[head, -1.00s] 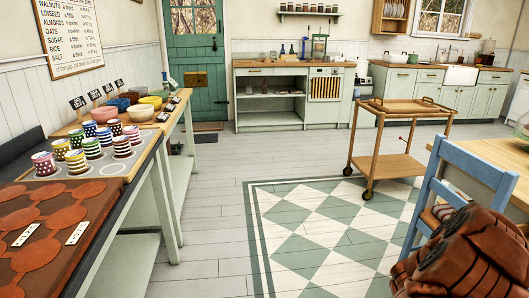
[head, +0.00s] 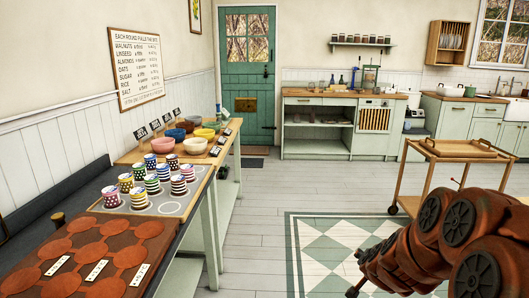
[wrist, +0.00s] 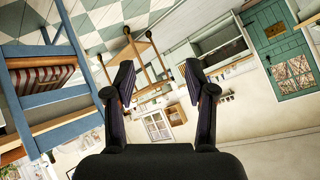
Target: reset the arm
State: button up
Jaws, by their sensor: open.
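My gripper (wrist: 160,88) shows in the wrist view with its two dark fingers spread wide apart and nothing between them. The wrist view is tilted and looks across the room. My reddish-brown arm (head: 440,245) fills the lower right of the head view.
A counter at left holds a tray of striped and dotted cups (head: 150,184), several bowls (head: 193,147) and a brown board (head: 85,255). A wooden trolley (head: 455,150) stands behind my arm.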

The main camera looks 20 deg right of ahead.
jog(key=s+a+r+n+g+y+p, duration=0.1)
jog(key=s+a+r+n+y+p, duration=0.15)
jog(key=a, duration=0.55)
jog(key=s+a+r+n+g+y+p, duration=0.1)
jog(key=s+a+r+n+y+p, duration=0.2)
jog(key=a, duration=0.4)
jog(key=s+a+r+n+g+y+p, duration=0.1)
jog(key=s+a+r+n, duration=0.2)
jog(key=a, duration=0.5)
jog(key=s+a+r+n+g+p, duration=0.1)
jog(key=s+r+g+p, duration=0.1)
jog(key=s, duration=0.5)
jog(key=s+a+r+n+g+p, duration=0.1)
jog(key=s+a+r+g+p, duration=0.1)
jog(key=s+r, duration=0.3)
jog(key=s+a+r+n+g+h+p, duration=0.1)
jog(key=s+r+g+p, duration=0.2)
jog(key=s, duration=0.7)
jog(key=shift+s+a+r+n, duration=0.3)
jog(key=shift+s+r+n, duration=0.05)
jog(key=shift+s+r, duration=0.05)
jog(key=shift+c, duration=0.2)
jog(key=shift+c, duration=0.8)
jog(key=shift+d, duration=0.15)
jog(key=shift+c, duration=0.3)
